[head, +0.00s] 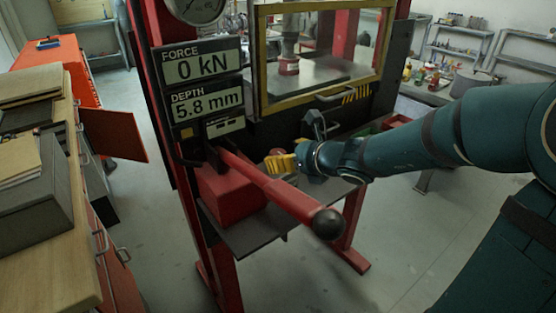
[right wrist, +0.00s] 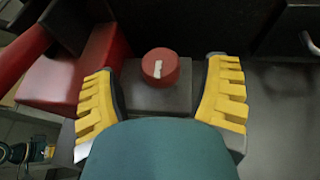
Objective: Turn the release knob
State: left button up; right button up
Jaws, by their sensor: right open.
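The release knob (right wrist: 160,67) is a round red knob with a white mark, set on a grey block (right wrist: 157,97). In the right wrist view it lies between and a little beyond the two yellow fingers of my right gripper (right wrist: 164,90), which are open on either side, with gaps to the knob. In the head view my right gripper (head: 281,163) reaches in from the right beside the red lever, and the knob is mostly hidden there. My left gripper does not show in the head view.
A red press lever (head: 275,190) with a black ball end (head: 326,223) sticks out in front of the press. A red box (head: 232,197) stands beneath it on a dark shelf. A wooden bench (head: 50,260) stands left.

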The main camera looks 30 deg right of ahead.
jog(key=shift+b+x, duration=0.3)
jog(key=shift+x, duration=1.1)
jog(key=shift+r, duration=0.1)
jog(key=c, duration=1.2)
